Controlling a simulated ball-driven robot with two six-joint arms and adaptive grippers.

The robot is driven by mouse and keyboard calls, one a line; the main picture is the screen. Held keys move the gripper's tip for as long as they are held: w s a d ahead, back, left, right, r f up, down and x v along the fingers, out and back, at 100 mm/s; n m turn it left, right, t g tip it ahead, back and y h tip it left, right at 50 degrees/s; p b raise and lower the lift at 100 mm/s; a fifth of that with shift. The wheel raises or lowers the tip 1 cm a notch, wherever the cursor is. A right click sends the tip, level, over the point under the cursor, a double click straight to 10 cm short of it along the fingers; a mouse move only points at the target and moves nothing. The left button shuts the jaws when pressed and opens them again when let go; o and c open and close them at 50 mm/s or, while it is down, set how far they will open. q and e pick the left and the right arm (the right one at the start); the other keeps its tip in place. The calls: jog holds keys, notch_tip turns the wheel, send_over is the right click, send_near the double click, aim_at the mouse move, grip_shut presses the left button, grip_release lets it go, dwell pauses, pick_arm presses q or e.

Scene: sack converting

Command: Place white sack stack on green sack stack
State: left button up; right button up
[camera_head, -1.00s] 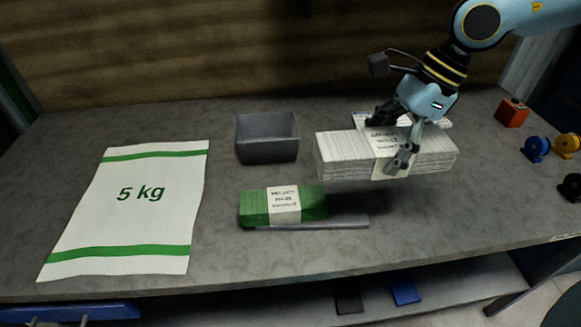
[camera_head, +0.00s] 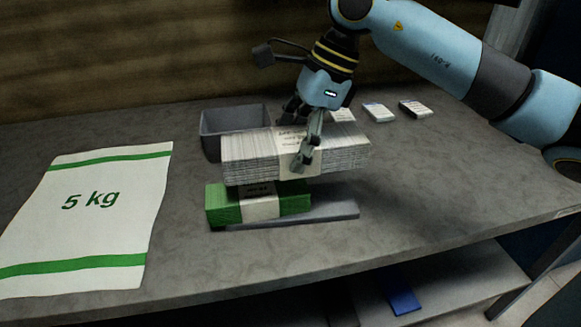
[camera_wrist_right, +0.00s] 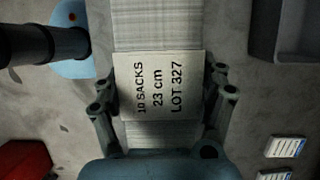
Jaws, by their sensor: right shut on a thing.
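The white sack stack (camera_head: 250,156) has a paper band around its middle. My right gripper (camera_head: 302,140) is shut on it across the band and holds it above the green sack stack (camera_head: 222,205). In the right wrist view, the fingers (camera_wrist_right: 160,100) press both sides of the white stack, whose band (camera_wrist_right: 160,86) reads "10 SACKS 23 cm LOT 327". The green stack lies on a grey metal strip (camera_head: 330,212), and its top is partly hidden by the white stack. My left gripper is not in view.
A grey bin (camera_head: 212,135) stands just behind the stacks. A large flat "5 kg" sack (camera_head: 90,215) lies at the left. Small label packs (camera_head: 414,108) lie at the back right. The right part of the table is clear.

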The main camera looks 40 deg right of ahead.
jog(key=shift+w+a+f, duration=0.25)
notch_tip(320, 180, down, 3)
jog(key=shift+f, duration=0.4)
jog(key=shift+f, duration=0.1)
jog(key=o, duration=1.1)
jog(key=shift+f, duration=0.1)
jog(key=shift+c, duration=0.2)
jog(key=o, duration=0.5)
jog(key=shift+o, duration=0.2)
